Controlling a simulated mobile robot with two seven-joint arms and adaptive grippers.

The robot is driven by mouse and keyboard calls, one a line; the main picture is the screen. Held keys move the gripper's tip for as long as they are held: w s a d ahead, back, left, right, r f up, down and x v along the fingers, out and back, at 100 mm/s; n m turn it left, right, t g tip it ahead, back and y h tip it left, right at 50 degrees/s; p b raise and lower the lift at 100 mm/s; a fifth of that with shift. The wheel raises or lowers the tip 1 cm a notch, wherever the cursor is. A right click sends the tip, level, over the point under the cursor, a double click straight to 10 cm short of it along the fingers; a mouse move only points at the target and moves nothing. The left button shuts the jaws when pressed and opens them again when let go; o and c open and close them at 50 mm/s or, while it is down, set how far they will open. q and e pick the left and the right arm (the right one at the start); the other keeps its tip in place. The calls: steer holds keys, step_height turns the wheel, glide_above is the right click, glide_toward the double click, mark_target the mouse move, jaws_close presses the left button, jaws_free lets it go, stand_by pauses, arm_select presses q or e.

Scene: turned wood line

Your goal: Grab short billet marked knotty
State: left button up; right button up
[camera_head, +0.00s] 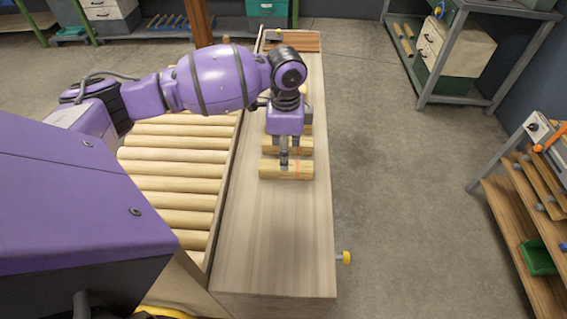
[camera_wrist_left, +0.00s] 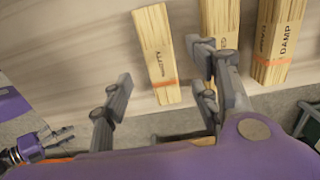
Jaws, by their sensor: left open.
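A short square wooden billet (camera_head: 304,170) with an orange band lies crosswise on the pale bench top, nearest in the row. In the left wrist view this billet (camera_wrist_left: 154,45) has dark lettering, small and upside down, that seems to read KNOTTY. My left gripper (camera_head: 284,162) points down at it and hides part of it. In the left wrist view my left gripper (camera_wrist_left: 165,85) is open, with the billet's near end between the lines of its fingers. I cannot tell whether they touch. My right gripper (camera_wrist_left: 48,143) shows small at the lower left.
A second billet (camera_wrist_left: 221,28) and a billet marked DAMP (camera_wrist_left: 280,40) lie beside it in the row. A roller conveyor (camera_head: 170,185) runs along the bench's left. The near bench top (camera_head: 270,235) is clear. Shelving (camera_head: 515,215) stands right.

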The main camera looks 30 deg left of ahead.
mark_target(268, 168)
arm_select(q)
steer(key=shift+s+d+f, duration=0.1)
steer(key=shift+d+f, duration=0.05)
steer(key=shift+f, duration=0.8)
steer(key=f, duration=0.5)
steer(key=shift+w, duration=0.2)
steer(key=shift+r, duration=0.1)
steer(key=c, duration=1.4)
